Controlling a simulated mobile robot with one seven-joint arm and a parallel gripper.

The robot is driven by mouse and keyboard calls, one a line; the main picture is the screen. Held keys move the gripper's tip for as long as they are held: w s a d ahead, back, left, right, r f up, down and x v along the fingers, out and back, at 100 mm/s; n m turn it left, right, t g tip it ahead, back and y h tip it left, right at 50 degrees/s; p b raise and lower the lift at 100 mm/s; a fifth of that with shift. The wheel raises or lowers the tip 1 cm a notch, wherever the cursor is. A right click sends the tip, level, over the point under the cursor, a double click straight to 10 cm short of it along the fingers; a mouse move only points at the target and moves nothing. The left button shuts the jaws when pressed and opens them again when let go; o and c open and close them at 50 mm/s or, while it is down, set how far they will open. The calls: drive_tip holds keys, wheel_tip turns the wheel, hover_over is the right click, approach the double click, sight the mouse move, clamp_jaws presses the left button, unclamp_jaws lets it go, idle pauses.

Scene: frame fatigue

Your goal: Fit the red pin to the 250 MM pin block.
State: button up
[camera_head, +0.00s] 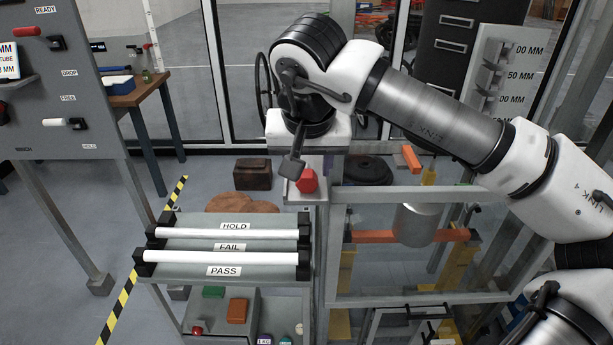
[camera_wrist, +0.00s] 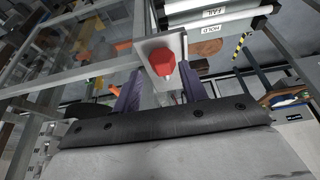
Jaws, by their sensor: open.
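A red hex-shaped head (camera_head: 308,181), which looks like the red pin, sits at a pale bracket on the frame post. It also shows in the wrist view (camera_wrist: 162,63), in front of the pale bracket and between my purple fingers. My gripper (camera_wrist: 159,88) is open, with one finger either side of the red head and apart from it as far as I can tell. In the head view my gripper (camera_head: 292,168) hangs beside the bracket. The pin blocks stand on a pale labelled board at upper right; the block by "50 MM" (camera_head: 489,75) has its label's first digit hidden.
A rack with white rollers (camera_head: 228,233) marked HOLD, FAIL and PASS stands left of the bracket. A metal frame with an orange beam (camera_head: 375,237) and a grey cylinder (camera_head: 417,224) is at right. A grey panel with levers (camera_head: 70,85) stands at far left.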

sight(307, 176)
drive_tip(key=p+x, duration=0.1)
drive_tip(key=x, duration=0.4)
drive_tip(key=shift+w+a+p, duration=0.15)
drive_tip(key=shift+w+p, duration=0.05)
drive_tip(key=shift+p, duration=0.2)
drive_tip(key=shift+c, duration=0.2)
drive_tip(key=c, duration=0.6)
drive_tip(key=shift+r, duration=0.1)
wheel_tip(307, 176, up, 20)
drive_tip(key=b, duration=0.2)
